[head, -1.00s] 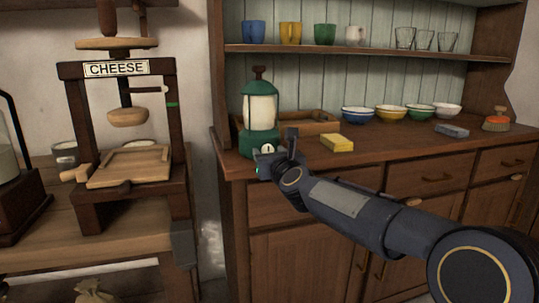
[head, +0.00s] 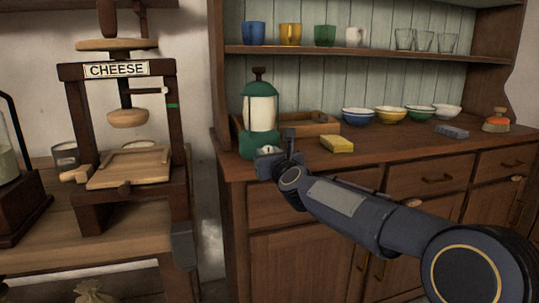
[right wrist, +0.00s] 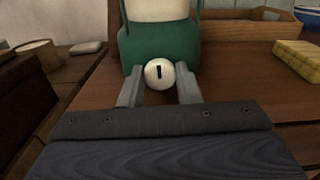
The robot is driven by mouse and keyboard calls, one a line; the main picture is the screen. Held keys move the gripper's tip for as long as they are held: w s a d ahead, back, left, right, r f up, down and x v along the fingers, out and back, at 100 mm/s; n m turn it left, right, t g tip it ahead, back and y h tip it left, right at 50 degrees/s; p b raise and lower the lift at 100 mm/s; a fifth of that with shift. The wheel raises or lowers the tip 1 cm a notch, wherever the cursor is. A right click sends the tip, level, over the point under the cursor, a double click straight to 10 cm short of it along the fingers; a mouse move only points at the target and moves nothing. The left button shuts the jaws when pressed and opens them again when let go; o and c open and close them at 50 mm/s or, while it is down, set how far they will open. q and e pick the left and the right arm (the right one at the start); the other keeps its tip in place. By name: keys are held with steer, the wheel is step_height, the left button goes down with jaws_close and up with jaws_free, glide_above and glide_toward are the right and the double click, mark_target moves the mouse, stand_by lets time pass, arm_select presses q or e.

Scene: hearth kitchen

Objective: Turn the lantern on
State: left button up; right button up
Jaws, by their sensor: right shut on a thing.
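The lantern (head: 261,108) is green with a pale cream chimney and a dark knob on top. It stands upright on the dresser counter near its left end. Its green base also shows in the right wrist view (right wrist: 160,46). A round white dial (right wrist: 160,73) with a dark slot, upright in the picture, sits on the front of the base. My right gripper (right wrist: 159,84) is at the front of the lantern, its two fingers shut on the dial from both sides. In the head view the gripper (head: 268,153) partly covers the dial. My left gripper is not in view.
A yellow sponge (head: 337,145) lies right of my right gripper. A wooden tray (head: 312,127) is behind the lantern, with several bowls (head: 390,114) further right. A cheese press (head: 120,185) stands on the left bench. The counter's front right is mostly clear.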

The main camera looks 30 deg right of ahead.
steer(key=n, duration=0.8)
steer(key=shift+n, duration=0.4)
steer(key=n+p, duration=0.1)
steer(key=n, duration=0.3)
steer(key=shift+n, duration=0.3)
steer(key=shift+n+p, duration=0.65)
steer(key=shift+n, duration=1.55)
steer(key=o, duration=0.9)
steer(key=shift+o, duration=0.4)
steer(key=shift+f, duration=0.15)
